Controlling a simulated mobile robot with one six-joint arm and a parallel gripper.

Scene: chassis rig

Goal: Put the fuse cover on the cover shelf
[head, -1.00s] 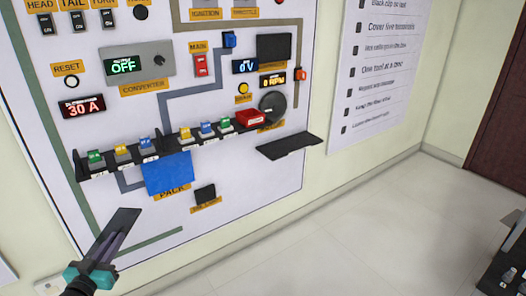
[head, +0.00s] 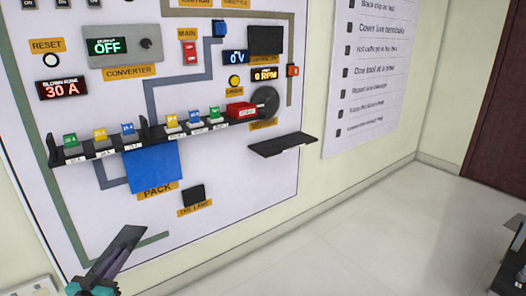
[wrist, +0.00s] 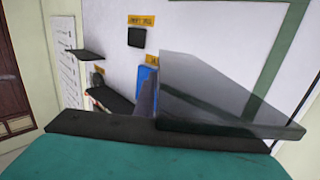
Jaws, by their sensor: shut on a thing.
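The fuse cover appears as a dark flat panel (head: 125,245) at the lower left of the head view, tilted. My gripper (head: 98,280), with teal parts, is shut on its lower end and partly cut off by the frame's bottom. In the wrist view the cover (wrist: 230,95) looks dark and glossy, filling the right of the picture. The cover shelf seems to be the empty black shelf (head: 283,146) low on the right of the board. It shows small in the wrist view (wrist: 85,54). My gripper is well to its left, apart from it.
A black rack (head: 95,153) with coloured fuses and a red block (head: 242,109) at its right end juts from the board, above a blue pack (head: 153,170). A small black tail lamp (head: 193,195) sits lower.

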